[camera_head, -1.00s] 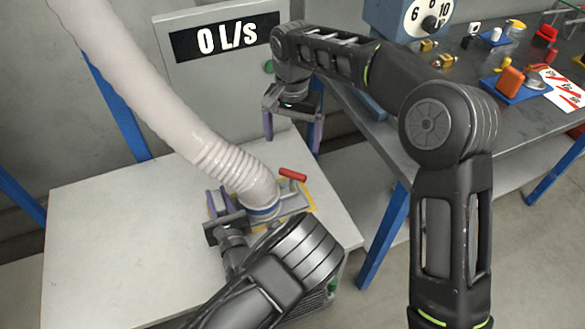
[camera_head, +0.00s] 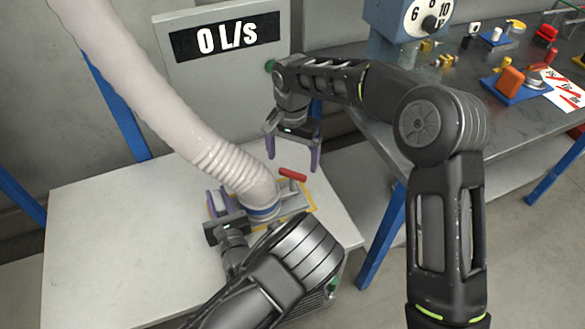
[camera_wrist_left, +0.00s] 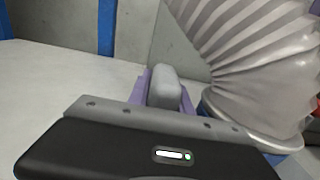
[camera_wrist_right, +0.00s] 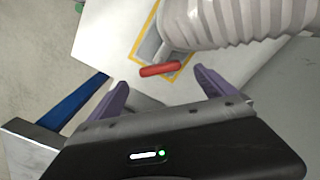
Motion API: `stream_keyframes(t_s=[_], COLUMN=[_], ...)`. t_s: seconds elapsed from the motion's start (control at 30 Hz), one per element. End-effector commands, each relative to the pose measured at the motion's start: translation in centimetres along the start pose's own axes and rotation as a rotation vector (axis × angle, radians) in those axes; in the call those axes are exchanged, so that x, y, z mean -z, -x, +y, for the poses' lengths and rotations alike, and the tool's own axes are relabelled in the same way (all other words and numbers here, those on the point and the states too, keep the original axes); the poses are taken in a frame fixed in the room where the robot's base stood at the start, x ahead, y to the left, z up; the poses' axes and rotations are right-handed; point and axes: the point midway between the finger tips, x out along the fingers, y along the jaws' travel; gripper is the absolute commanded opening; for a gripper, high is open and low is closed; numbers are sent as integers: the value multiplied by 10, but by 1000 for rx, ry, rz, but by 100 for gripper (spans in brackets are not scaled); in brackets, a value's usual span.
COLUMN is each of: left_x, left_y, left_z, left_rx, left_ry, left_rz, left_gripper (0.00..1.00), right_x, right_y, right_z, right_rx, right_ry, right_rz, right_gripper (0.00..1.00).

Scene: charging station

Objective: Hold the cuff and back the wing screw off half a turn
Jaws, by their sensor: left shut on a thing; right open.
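The pale ribbed hose (camera_head: 215,165) comes down to a cuff with a blue band (camera_head: 263,211) over a grey plate (camera_head: 294,203) with a yellow border. My left gripper (camera_head: 217,199) is shut on a grey rounded block beside the cuff; the block (camera_wrist_left: 165,88) shows between purple fingers in the left wrist view. I cannot tell how it joins the cuff. My right gripper (camera_head: 293,160) is open and empty above a red bar (camera_head: 292,174) on the plate; the bar (camera_wrist_right: 160,69) lies ahead of its fingers in the right wrist view. I cannot make out the wing screw for certain.
The white tabletop (camera_head: 120,230) is clear on the left. A display panel (camera_head: 225,40) reading 0 L/s stands behind. A dark bench (camera_head: 440,110) at the right carries a dial box (camera_head: 405,18) and several small parts.

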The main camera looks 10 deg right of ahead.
Motion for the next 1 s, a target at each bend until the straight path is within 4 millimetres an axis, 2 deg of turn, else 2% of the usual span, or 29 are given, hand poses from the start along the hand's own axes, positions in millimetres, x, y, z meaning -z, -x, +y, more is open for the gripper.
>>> stream_keyframes(t_s=[0.1, 0.3, 0.67, 1.0], left_x=[0, 0, 0, 0], left_y=[0, 0, 0, 0], left_z=[0, 0, 0, 0], left_rx=[0, 0, 0, 0], left_ry=[0, 0, 0, 0], left_rz=[-1, -1, -1, 0], left_gripper=[0, 0, 0, 0], right_x=[-1, 0, 0, 0], right_y=[-23, -46, -50, -50], right_z=[1, 0, 0, 0], right_rx=[-3, 0, 0, 0], right_ry=[1, 1, 0, 0], right_rz=[-3, -1, 0, 0], right_gripper=[95, 95, 94, 66])
